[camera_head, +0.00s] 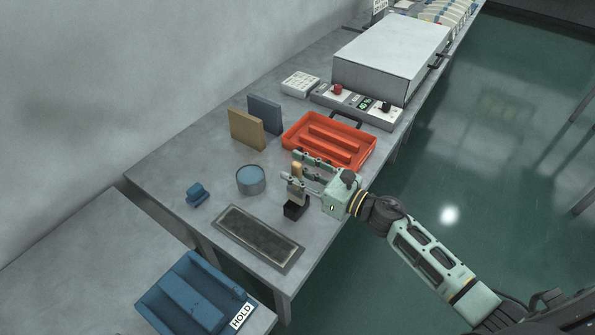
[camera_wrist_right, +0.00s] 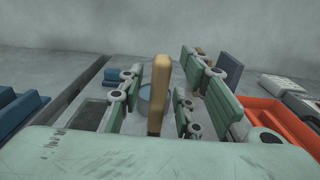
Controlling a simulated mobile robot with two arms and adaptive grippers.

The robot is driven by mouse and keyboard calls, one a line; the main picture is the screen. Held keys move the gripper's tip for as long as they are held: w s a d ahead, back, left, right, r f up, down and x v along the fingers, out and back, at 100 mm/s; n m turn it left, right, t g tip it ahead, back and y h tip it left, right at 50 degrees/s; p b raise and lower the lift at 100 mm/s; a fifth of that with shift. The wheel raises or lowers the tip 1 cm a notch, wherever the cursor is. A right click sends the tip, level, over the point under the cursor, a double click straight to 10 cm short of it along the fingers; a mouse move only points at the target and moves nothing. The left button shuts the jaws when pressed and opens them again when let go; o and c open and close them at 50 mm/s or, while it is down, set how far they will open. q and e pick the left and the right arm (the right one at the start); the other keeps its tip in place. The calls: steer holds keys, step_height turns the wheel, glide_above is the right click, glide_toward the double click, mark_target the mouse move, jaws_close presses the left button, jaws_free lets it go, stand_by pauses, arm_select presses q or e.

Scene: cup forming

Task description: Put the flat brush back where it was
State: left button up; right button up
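The flat brush shows as an upright wooden handle (camera_head: 297,171) above a small black holder (camera_head: 293,211) near the table's front edge; its lower end is hidden. My right gripper (camera_head: 294,176) reaches in from the right around the handle. In the right wrist view the handle (camera_wrist_right: 159,95) stands between the fingers (camera_wrist_right: 155,103), with a visible gap on both sides, so the gripper looks open. My left gripper is in neither view.
A blue round tin (camera_head: 251,180), a blue block (camera_head: 197,194) and a framed dark plate (camera_head: 258,236) lie to the left. An orange tray (camera_head: 357,157) is just behind the gripper. Tan (camera_head: 246,129) and blue-grey (camera_head: 265,114) slabs stand farther back. A blue HOLD tray (camera_head: 178,274) is at lower left.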

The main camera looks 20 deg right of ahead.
steer(key=shift+r, duration=0.1)
steer(key=shift+r+p, duration=0.25)
steer(key=shift+p, duration=0.15)
steer(key=shift+r+p, duration=0.45)
steer(key=shift+p, duration=0.1)
steer(key=b+v, duration=0.4)
steer(key=v, duration=0.8)
steer(key=shift+f, duration=0.15)
